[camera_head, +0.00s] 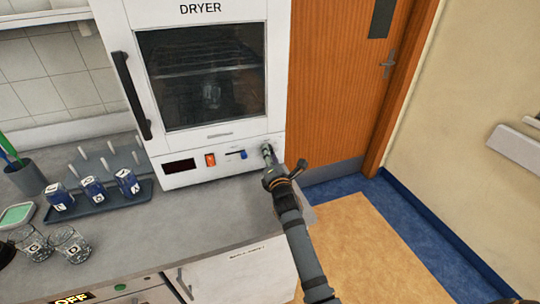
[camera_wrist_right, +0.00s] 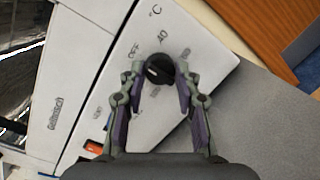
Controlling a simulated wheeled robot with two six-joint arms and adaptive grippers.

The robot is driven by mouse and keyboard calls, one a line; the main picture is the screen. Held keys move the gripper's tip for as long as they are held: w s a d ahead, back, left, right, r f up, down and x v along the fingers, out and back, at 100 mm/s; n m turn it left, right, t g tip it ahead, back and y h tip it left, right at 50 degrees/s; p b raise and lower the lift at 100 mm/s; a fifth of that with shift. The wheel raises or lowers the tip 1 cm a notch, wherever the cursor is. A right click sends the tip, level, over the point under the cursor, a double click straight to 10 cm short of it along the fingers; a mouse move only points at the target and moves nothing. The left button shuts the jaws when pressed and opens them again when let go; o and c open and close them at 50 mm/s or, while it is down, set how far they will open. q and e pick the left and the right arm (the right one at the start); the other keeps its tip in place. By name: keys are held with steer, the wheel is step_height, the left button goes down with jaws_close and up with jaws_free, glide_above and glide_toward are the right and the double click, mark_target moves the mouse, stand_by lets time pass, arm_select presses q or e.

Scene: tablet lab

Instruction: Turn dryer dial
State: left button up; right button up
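The white dryer (camera_head: 210,150) stands on the counter, its dark-windowed door closed. Its black dial (camera_wrist_right: 158,70) sits on the front panel, with OFF and 40 markings around it in the right wrist view. My right gripper (camera_head: 267,152) is at the right end of that panel in the head view, covering most of the dial. In the wrist view, the right gripper's fingertips (camera_wrist_right: 160,72) are on either side of the dial, close against its edges, and the dial fills the gap between them. My left gripper is not in view.
An orange switch (camera_head: 210,159) and a dark display (camera_head: 180,166) are left of the dial. A tray (camera_head: 110,204) with blue-labelled bottles, a pen cup (camera_head: 28,178) and glass beakers (camera_head: 70,243) stand on the counter's left. The counter before the dryer is clear. A wooden door (camera_head: 340,80) is right.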

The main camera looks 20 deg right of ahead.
steer(key=c, duration=0.4)
arm_select(q)
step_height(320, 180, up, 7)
steer(key=p, duration=0.7)
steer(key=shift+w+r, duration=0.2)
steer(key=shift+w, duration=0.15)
arm_select(e)
steer(key=shift+d+r+m+g+y, duration=0.15)
steer(key=shift+m+y, duration=0.45)
steer(key=shift+m, duration=2.95)
steer(key=shift+f+m+g+y, duration=0.1)
steer(key=shift+m+g+y, duration=0.35)
steer(key=shift+m, duration=3.15)
steer(key=shift+d+r+m+y, duration=0.1)
steer(key=shift+m+y, duration=0.65)
steer(key=shift+m, duration=2.8)
steer(key=shift+c, duration=0.2)
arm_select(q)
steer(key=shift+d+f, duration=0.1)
